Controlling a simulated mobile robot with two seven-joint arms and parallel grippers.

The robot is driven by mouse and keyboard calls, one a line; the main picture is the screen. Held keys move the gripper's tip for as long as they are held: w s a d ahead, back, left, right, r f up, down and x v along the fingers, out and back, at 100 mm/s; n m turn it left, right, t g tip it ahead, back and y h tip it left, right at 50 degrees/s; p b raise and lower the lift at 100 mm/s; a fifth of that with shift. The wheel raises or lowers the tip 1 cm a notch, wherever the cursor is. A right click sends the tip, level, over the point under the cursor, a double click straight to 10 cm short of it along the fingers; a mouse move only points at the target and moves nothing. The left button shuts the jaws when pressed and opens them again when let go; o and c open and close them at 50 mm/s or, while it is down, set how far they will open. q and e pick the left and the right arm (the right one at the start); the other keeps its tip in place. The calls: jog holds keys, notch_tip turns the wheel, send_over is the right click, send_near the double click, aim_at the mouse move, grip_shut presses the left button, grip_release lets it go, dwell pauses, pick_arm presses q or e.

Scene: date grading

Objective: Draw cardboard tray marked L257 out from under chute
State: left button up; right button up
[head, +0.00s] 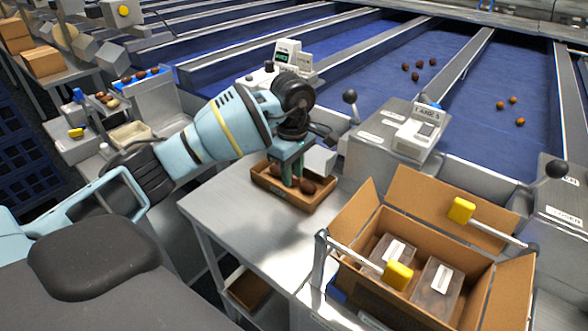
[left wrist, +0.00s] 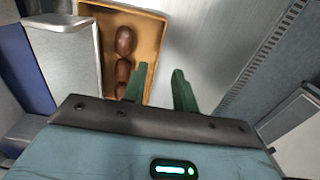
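A brown cardboard tray (head: 279,196) holding a few dark dates lies on the grey metal table, at the foot of a pale metal chute (head: 320,160). No marking is readable on it. My left gripper (head: 291,183) points down over the tray, its green fingers hiding part of it. In the left wrist view, the gripper (left wrist: 160,70) is open and empty, and the tray (left wrist: 152,32) shows with several dates in a row. The tray's near side wall appears between the two fingers; I cannot tell whether either touches it. My right gripper is not in view.
An open carton (head: 345,255) with clear-lidded packs stands at the table's right, beside yellow-tipped bars (head: 399,276). A machine housing with a lever (head: 350,97) stands behind. The grey tabletop (head: 235,205) left of and in front of the tray is clear.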

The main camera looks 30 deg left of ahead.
aim_at(293, 195)
pick_arm(q)
jog(key=shift+f, duration=3.85)
grip_shut()
